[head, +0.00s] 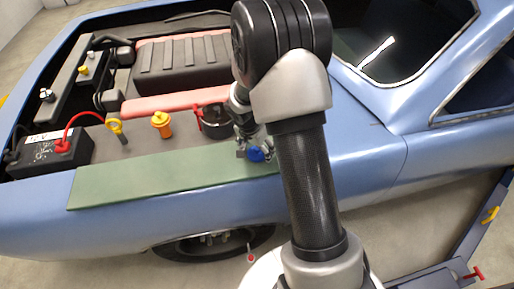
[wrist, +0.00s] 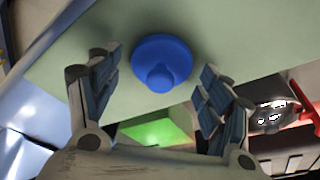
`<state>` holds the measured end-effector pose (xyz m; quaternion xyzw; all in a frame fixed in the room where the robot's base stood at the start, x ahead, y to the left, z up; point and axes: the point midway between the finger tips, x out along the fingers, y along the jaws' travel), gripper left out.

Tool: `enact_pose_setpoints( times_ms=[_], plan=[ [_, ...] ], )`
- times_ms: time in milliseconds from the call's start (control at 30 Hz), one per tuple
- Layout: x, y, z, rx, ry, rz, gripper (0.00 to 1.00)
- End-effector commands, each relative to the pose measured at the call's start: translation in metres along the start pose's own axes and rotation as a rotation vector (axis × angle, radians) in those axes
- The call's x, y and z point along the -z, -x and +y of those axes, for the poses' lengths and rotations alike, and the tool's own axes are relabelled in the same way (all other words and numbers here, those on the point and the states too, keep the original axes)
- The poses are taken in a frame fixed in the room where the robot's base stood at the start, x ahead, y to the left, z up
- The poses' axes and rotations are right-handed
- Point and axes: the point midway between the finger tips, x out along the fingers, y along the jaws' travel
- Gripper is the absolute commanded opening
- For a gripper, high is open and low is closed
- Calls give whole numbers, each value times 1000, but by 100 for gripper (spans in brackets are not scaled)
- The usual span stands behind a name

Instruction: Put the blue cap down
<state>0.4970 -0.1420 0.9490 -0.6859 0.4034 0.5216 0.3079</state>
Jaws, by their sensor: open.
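The blue cap (wrist: 161,62) is a round disc with a knob on top. In the wrist view it rests on the green mat (wrist: 90,50), knob toward the camera. In the head view the cap (head: 256,155) shows at the right end of the green mat (head: 150,178), partly behind my gripper (head: 252,152). In the wrist view my gripper (wrist: 160,90) is open, one finger on each side of the cap, with visible gaps to it. The fingers hold nothing.
The mat lies along the blue car's fender (head: 370,150). Behind it are an orange plug (head: 161,124), a yellow dipstick handle (head: 116,129), a dark round opening with a red clip (head: 215,124) and a battery (head: 50,152). A bright green patch (wrist: 160,128) shows below the cap in the wrist view.

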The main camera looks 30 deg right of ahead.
Motion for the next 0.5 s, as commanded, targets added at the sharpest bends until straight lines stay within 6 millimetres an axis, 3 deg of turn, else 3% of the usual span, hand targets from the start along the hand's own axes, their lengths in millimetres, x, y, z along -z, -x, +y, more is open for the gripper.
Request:
enact_pose_setpoints(
  times_ms=[300, 500],
  plan=[
    [1, 4, 0, 0, 0, 0, 72],
    [2, 42, -1, 4, 1, 3, 72]
  ],
)
